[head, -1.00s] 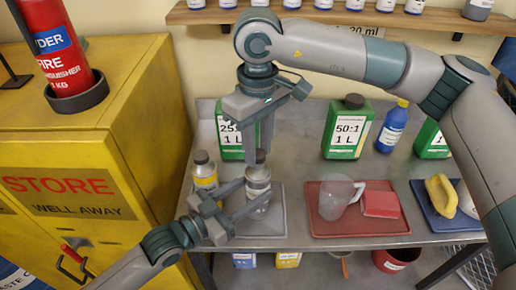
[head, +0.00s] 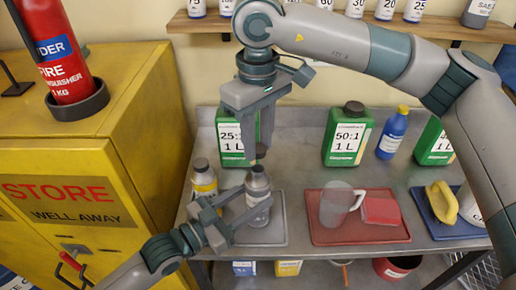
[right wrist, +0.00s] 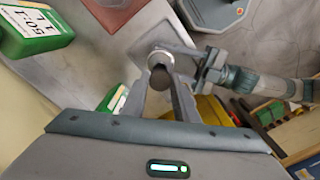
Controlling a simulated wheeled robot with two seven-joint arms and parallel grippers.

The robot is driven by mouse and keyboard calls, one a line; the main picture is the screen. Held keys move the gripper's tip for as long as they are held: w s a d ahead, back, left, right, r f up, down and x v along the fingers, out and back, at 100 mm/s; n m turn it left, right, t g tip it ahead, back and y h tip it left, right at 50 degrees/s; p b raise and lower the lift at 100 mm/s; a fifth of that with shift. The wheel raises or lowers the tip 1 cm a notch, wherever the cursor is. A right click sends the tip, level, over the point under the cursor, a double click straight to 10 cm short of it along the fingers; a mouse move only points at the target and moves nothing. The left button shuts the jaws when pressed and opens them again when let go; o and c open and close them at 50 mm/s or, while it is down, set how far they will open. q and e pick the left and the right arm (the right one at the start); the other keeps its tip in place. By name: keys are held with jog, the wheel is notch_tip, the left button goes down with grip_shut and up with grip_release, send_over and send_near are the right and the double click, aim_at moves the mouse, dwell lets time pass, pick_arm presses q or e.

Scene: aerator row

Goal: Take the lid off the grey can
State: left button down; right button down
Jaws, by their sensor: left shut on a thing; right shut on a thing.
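The grey can (head: 257,198) stands upright on a grey tray (head: 270,236) at the left end of the bench. My left gripper (head: 247,204) is shut around its body from the left. My right gripper (head: 258,154) points down above the can, shut on the small dark lid (head: 261,150). The lid appears a little above the can's neck, apart from it. In the right wrist view the lid (right wrist: 160,78) sits between the fingers, with the can's pale top (right wrist: 160,56) behind it.
A can with a yellow label (head: 203,180) stands close left of the grey can. A green 25:1 container (head: 235,150) is behind. A red tray (head: 330,235) with a clear jug (head: 336,205) lies right. The yellow store cabinet (head: 80,150) borders the bench's left.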

jog(key=shift+r, duration=0.3)
pick_arm(q)
jog(key=c, duration=0.8)
grip_release()
jog(key=shift+c, duration=0.2)
jog(key=shift+s+a, duration=0.1)
jog(key=shift+s+a+f, duration=0.15)
jog(key=shift+s+a, duration=0.2)
jog(key=shift+a, duration=0.1)
pick_arm(e)
jog(key=shift+f, duration=0.25)
notch_tip(320, 180, down, 3)
jog(key=b, duration=0.3)
jog(key=shift+r, duration=0.2)
pick_arm(q)
jog(key=v, duration=1)
jog(key=shift+s+a, duration=0.2)
jog(key=shift+a, duration=0.05)
pick_arm(e)
jog(key=shift+f, duration=0.1)
